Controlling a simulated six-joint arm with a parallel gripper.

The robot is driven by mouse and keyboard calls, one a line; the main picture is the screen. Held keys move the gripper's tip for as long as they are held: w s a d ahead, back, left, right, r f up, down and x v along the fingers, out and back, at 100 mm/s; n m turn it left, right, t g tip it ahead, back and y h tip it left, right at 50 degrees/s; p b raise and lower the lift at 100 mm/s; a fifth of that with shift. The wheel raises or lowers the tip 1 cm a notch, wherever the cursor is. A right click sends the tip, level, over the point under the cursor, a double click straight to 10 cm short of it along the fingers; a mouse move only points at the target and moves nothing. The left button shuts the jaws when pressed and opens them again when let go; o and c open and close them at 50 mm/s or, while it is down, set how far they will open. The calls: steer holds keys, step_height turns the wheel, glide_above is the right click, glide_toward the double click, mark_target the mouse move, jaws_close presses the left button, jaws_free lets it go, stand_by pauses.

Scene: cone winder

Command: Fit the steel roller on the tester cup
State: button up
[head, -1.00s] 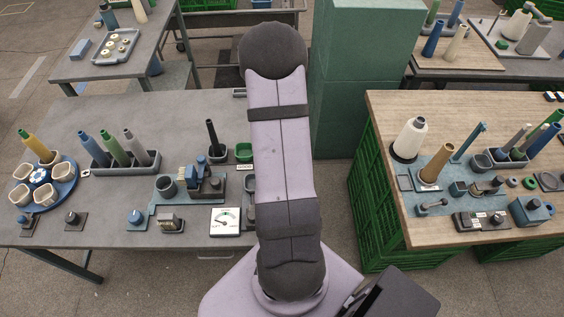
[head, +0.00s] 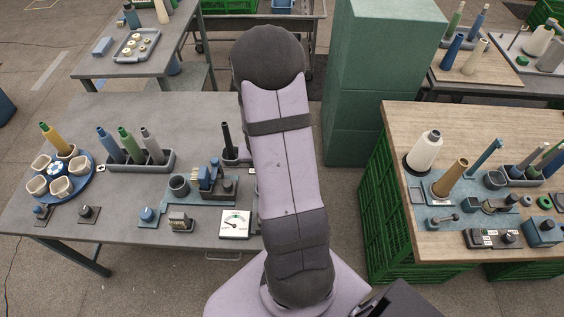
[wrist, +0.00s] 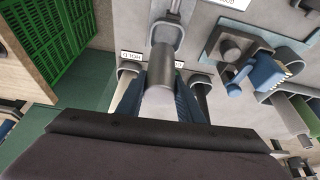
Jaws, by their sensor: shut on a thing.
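The roller's far end lies in line with a grey rounded holder (wrist: 166,32) on the table, which looks like the tester cup. I cannot tell whether they touch. In the head view my arm hides the gripper, the roller and that holder. The white dial tester (head: 235,223) stands on the left table, just left of my arm.
A blue fixture (head: 209,176), a rack of cones (head: 140,162) and a round blue tray (head: 59,172) are further left. A wooden table (head: 400,135) with a white cone is to the right.

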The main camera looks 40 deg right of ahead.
steer(key=shift+w+a, duration=0.2)
steer(key=shift+a, duration=0.05)
steer(key=shift+f+b, duration=1.85)
steer(key=shift+b, duration=0.15)
steer(key=shift+f+b, duration=1)
steer(key=shift+f, duration=0.25)
stand_by(0.7)
steer(key=shift+f+b, duration=0.3)
steer(key=shift+f, duration=0.05)
steer(key=shift+f+b, duration=0.3)
steer(key=shift+f, duration=0.1)
stand_by(0.6)
steer(key=o, duration=1.8)
steer(key=shift+o, duration=0.2)
steer(key=shift+r, duration=0.1)
